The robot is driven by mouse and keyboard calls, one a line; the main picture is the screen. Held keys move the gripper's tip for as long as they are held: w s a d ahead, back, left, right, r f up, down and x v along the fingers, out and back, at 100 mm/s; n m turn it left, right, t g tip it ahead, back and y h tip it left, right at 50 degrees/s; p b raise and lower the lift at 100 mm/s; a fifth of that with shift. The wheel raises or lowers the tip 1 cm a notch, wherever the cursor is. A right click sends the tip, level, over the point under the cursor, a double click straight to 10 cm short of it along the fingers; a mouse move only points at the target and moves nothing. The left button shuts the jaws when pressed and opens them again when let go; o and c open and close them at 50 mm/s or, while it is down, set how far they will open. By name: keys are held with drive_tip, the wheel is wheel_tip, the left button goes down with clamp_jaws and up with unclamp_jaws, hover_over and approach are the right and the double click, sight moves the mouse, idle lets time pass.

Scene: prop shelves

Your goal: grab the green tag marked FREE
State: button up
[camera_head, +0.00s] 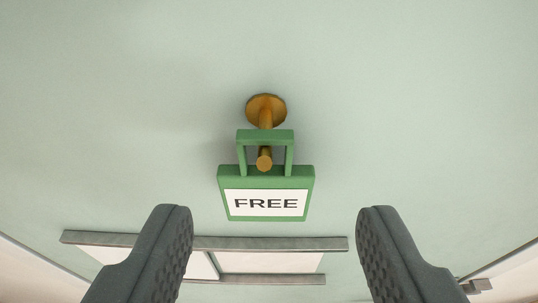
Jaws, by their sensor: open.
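The green tag (224,203) has a white face with the word FREE in dark letters. Its green loop handle (265,135) hangs over a brass peg (266,108) on a pale green surface. My gripper (275,213) is open and empty. Its two dark textured fingers stand to the left and right of the tag in the picture, with a gap on each side. Neither finger appears to touch the tag. The tag is fully in view.
A grey rail (270,243) runs below the tag, with white panels (269,263) under it and another grey strip lower down. A small grey fitting (478,286) shows at the lower right. The surface around and above the peg is bare.

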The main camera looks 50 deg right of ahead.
sight(265, 170)
drive_tip(key=shift+p+x, duration=0.85)
drive_tip(key=shift+x, duration=2.25)
drive_tip(key=shift+w+a, duration=0.15)
drive_tip(key=shift+a, duration=0.05)
drive_tip(key=shift+c, duration=0.3)
drive_tip(key=shift+f, duration=0.1)
clamp_jaws()
drive_tip(key=shift+r, duration=0.2)
